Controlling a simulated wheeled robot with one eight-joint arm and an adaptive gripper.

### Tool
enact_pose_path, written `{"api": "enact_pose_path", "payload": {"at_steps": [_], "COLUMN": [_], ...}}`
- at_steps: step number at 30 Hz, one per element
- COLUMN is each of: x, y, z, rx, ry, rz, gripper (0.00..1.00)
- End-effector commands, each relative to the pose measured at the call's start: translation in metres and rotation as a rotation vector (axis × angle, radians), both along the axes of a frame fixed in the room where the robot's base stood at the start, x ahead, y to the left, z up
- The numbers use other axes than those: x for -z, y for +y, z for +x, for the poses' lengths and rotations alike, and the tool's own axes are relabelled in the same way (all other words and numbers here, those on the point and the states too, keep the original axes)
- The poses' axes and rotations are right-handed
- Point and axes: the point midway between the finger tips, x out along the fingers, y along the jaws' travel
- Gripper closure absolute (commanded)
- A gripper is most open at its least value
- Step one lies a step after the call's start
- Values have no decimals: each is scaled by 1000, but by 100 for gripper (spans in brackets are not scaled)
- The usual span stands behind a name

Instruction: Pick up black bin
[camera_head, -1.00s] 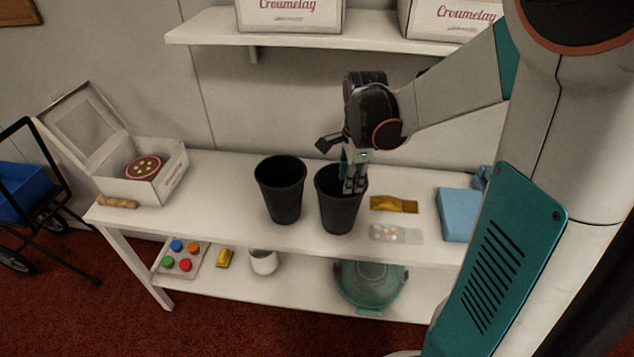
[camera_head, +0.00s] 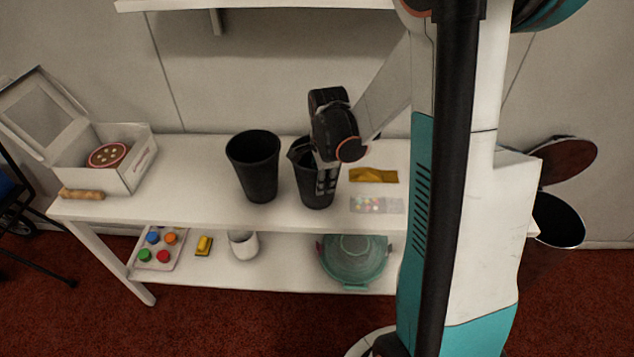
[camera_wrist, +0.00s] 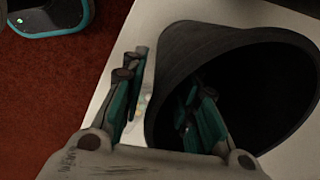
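Two black bins stand upright on the white table in the head view, a left bin (camera_head: 253,173) and a right bin (camera_head: 308,192). In the wrist view my gripper (camera_wrist: 166,82) straddles the rim of a black bin (camera_wrist: 178,65), one finger outside the wall and the other inside the mouth. The fingers are apart, and I see a gap between them and the wall. The bin's inside is dark.
A white table (camera_head: 190,190) has an open cake box (camera_head: 125,180) at left. A gold packet (camera_head: 373,175) and a candy packet (camera_head: 377,205) lie right of the bins. The lower shelf holds a colour tray (camera_head: 158,250), a white cup (camera_head: 243,245) and a teal bowl (camera_head: 355,262).

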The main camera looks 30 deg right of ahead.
Motion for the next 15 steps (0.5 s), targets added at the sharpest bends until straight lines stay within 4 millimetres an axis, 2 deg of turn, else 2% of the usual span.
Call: {"api": "enact_pose_path", "payload": {"at_steps": [2, 8, 12, 15], "x": [8, 7, 7, 7], "y": [0, 0, 0, 0], "z": [0, 0, 0, 0], "rx": [0, 0, 0, 0], "ry": [0, 0, 0, 0], "rz": [0, 0, 0, 0], "gripper": [72, 72, 100, 100]}}
